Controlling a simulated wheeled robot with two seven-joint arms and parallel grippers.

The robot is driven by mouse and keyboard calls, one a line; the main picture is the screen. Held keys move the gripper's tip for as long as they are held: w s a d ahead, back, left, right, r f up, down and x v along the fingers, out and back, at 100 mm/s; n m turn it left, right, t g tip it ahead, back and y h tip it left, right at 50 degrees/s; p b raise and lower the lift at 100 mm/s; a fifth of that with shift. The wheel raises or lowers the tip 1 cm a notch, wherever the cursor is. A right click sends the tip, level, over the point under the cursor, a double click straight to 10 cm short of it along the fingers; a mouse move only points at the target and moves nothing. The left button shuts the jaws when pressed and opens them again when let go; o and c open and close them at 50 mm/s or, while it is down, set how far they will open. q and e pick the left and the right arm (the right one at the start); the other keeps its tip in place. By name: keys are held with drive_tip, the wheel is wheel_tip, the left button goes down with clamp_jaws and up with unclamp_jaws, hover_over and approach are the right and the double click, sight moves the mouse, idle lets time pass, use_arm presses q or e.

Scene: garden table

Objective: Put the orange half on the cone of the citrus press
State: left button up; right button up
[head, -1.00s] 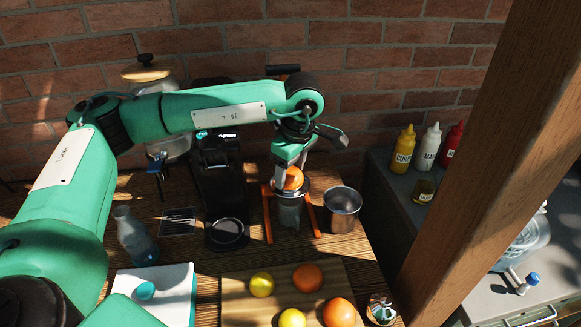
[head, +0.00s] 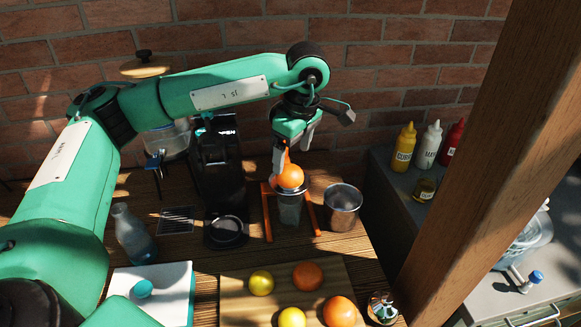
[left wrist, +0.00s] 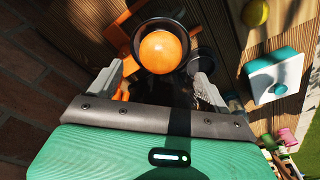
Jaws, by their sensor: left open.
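The orange half (head: 290,177) sits on top of the citrus press (head: 291,208), rounded side up; the cone is hidden beneath it. The press has a clear body, a dark bowl and orange legs. The left wrist view also shows the orange half (left wrist: 161,52) inside the round bowl (left wrist: 137,36) of the press. My left gripper (head: 291,152) is open just above and behind the orange half. In the left wrist view its fingers (left wrist: 157,80) are spread apart, with the orange half beyond them and clear of both. My right gripper is not in view.
A metal cup (head: 343,207) stands close right of the press. A black coffee machine (head: 218,175) stands to its left. A cutting board (head: 240,308) with several citrus fruits lies in front. A wooden post (head: 490,150) rises at the right.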

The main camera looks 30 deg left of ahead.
sight(296, 171)
use_arm(q)
drive_tip(key=r, duration=0.3)
drive_tip(key=shift+d+r+b, duration=0.35)
drive_tip(key=shift+d+b, duration=0.05)
drive_tip(key=shift+d+r, duration=0.2)
drive_tip(key=shift+r, duration=1.6)
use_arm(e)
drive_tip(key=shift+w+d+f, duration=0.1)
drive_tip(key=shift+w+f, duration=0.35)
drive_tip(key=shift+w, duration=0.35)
use_arm(q)
drive_tip(key=shift+s, duration=0.1)
